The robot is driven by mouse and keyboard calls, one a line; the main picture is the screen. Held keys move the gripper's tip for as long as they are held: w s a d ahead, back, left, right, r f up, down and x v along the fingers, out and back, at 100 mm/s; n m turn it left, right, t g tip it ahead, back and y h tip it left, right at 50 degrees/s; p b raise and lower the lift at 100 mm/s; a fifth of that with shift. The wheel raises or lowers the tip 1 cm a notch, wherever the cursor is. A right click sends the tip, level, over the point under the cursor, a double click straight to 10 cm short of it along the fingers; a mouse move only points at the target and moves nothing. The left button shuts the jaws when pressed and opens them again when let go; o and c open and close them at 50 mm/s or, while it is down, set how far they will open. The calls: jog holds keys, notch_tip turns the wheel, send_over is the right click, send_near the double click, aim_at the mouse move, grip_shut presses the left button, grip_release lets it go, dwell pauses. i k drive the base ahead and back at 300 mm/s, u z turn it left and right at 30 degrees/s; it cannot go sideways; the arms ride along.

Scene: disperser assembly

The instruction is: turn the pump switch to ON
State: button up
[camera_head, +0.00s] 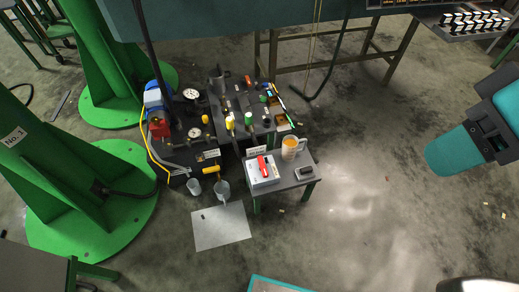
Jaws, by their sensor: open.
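A pump assembly stands left of centre, with a blue motor (152,98), a red part (160,128) and gauges on a dark base. No lettered ON/OFF switch can be made out. On the small grey table (287,182) sits a white box (256,178) with a red, handle-like part (263,166) on top. I cannot tell whether either red part is the pump switch, or its position. Teal and dark links of my arm show at the right edge, far from the pump and table. My gripper's fingertips are not seen.
The small table also holds a jug of orange liquid (291,148) and a small dark device (304,173). A dark bench (232,112) behind it carries several small items. Clear cups (222,189) stand near a floor sheet (221,230). Green pillars (95,200) stand left. Floor right of the table is clear.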

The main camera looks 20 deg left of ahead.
aim_at(263, 168)
jog(key=u, duration=0.5)
jog(key=i, duration=1.05)
jog(key=u, duration=0.55)
